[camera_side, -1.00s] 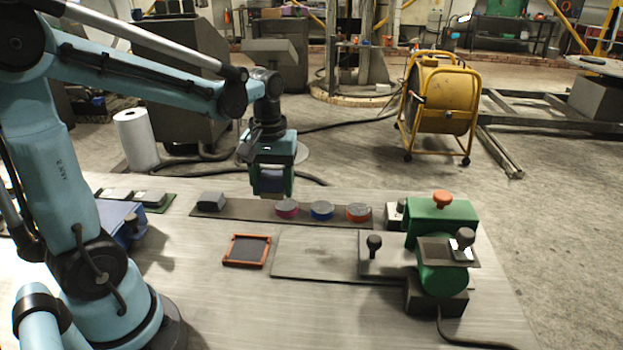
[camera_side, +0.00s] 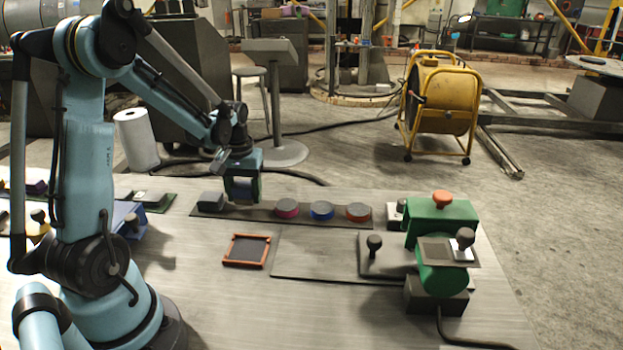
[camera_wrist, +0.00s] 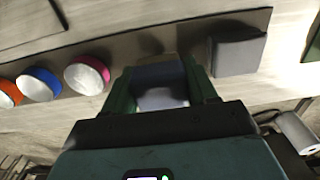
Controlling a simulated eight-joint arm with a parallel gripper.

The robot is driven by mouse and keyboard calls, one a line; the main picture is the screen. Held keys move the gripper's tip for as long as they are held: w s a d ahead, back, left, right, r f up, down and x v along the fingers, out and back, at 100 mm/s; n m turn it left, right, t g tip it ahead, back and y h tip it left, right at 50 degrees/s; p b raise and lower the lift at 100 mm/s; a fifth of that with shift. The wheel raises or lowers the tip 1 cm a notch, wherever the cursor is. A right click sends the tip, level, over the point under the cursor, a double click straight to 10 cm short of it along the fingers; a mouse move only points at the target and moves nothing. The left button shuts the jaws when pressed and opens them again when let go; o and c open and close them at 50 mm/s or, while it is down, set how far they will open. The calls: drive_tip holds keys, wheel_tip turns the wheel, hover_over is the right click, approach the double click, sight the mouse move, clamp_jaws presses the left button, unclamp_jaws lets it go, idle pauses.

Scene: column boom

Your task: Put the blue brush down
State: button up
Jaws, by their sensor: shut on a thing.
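My gripper (camera_side: 243,192) is shut on a blocky grey-blue thing, the blue brush (camera_wrist: 160,90), which shows between the two green fingers in the wrist view. In the side view the brush is mostly hidden by the fingers. My gripper is low over the dark strip (camera_side: 265,212), between a grey block (camera_side: 210,200) and a pot with a pink band (camera_side: 287,207). The grey block also shows right of my fingers in the wrist view (camera_wrist: 238,53). I cannot tell whether the brush touches the strip.
Pots with a blue band (camera_side: 321,210) and an orange band (camera_side: 358,212) stand farther right on the strip. An orange-framed pad (camera_side: 246,250) lies in front. A green machine (camera_side: 442,225) stands at the right. The table front is clear.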

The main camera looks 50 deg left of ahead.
sight(245, 186)
drive_tip(key=shift+f, duration=1)
drive_tip(key=shift+f, duration=0.25)
drive_tip(key=o, duration=1.1)
drive_tip(key=shift+f, duration=0.15)
drive_tip(key=shift+c, duration=0.2)
drive_tip(key=shift+o, duration=0.2)
wheel_tip(245, 186, up, 13)
drive_tip(key=shift+f, duration=0.15)
drive_tip(key=shift+d, duration=0.4)
drive_tip(key=s+d+m+t, duration=0.1)
drive_tip(key=d+m+t, duration=0.2)
drive_tip(key=d, duration=0.7)
drive_tip(key=s+d+r+m+t, duration=0.1)
drive_tip(key=d+m+t, duration=0.3)
drive_tip(key=d, duration=0.6)
drive_tip(key=shift+s+r+m, duration=0.2)
drive_tip(key=shift+s+m, duration=0.3)
drive_tip(key=shift+m, duration=0.5)
